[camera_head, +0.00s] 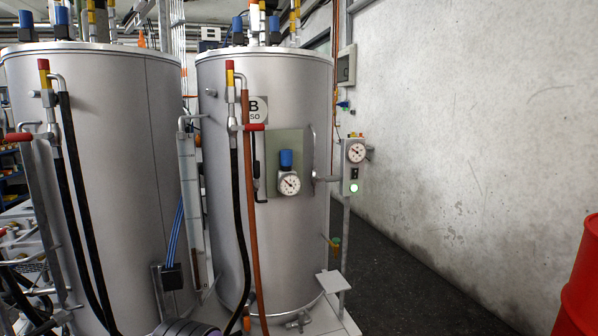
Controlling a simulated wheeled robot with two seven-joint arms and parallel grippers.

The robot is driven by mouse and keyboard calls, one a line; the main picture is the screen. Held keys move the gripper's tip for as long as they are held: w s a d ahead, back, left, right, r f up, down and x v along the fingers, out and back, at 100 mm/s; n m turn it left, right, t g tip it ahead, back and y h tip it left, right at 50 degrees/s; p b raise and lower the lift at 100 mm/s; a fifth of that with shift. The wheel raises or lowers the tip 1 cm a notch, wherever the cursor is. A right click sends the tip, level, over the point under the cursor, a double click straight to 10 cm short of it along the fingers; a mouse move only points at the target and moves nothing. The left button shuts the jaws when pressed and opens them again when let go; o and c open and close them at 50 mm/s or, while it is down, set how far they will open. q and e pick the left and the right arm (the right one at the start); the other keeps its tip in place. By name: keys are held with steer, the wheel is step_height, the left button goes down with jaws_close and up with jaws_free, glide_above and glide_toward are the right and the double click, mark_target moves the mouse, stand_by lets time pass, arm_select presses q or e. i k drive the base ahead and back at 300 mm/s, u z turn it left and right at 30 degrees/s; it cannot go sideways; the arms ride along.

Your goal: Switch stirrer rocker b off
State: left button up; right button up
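Tank B (290,235) is a tall steel drum in the middle, marked by a label with a large B (256,108). A grey control box (345,170) stands on a post just right of tank B. It carries a small black rocker switch (354,173) between a round gauge above and a lit green lamp (354,188) below. The rocker is too small to tell which way it is tipped.
A second steel tank (110,200) stands at the left, with black hoses and red-handled valves. A pressure gauge (289,184) with a blue cap is on tank B's front. A red drum (582,285) is at the right edge. The dark floor (410,290) between is clear.

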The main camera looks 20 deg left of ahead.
mark_target(354, 171)
steer(key=z, duration=0.2)
steer(key=i, duration=2.45)
steer(key=u, duration=0.2)
